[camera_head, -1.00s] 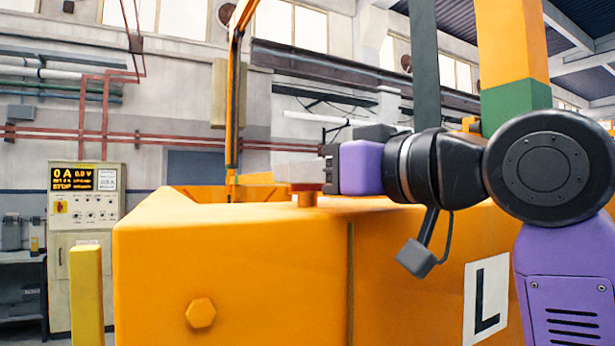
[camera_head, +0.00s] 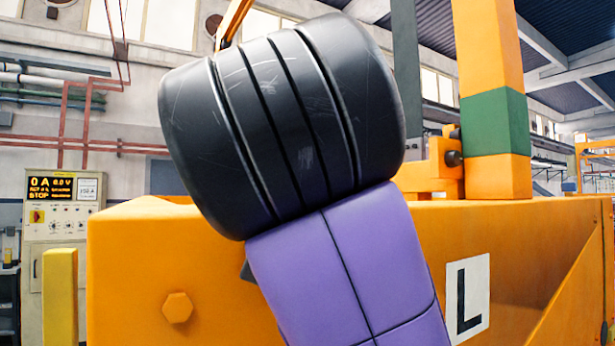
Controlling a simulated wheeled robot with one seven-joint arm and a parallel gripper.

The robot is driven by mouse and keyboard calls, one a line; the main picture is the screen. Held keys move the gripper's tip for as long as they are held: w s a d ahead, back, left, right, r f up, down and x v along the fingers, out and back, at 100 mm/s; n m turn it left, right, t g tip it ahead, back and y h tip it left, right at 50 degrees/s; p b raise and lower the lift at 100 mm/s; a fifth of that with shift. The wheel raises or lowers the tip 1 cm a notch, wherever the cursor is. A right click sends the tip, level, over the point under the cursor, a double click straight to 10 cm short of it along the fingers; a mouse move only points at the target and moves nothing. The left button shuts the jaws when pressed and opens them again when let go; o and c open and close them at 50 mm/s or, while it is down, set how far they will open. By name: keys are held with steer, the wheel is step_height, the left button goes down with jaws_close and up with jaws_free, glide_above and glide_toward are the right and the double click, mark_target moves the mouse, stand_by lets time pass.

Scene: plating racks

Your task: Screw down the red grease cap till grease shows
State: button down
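The red grease cap is not visible in the head view. My own black and purple arm links fill the middle of the picture and cover the place on the orange housing (camera_head: 130,255) where the cap showed earlier. My gripper is not visible either, so I cannot tell whether it is open or shut or whether it touches the cap. No grease can be seen.
A hexagonal orange bolt head (camera_head: 177,307) sticks out of the housing's front, left of a white plate with an L (camera_head: 468,298). A yellow post (camera_head: 60,295) and a control cabinet (camera_head: 62,210) stand at left. An orange column with a green band (camera_head: 494,125) rises at right.

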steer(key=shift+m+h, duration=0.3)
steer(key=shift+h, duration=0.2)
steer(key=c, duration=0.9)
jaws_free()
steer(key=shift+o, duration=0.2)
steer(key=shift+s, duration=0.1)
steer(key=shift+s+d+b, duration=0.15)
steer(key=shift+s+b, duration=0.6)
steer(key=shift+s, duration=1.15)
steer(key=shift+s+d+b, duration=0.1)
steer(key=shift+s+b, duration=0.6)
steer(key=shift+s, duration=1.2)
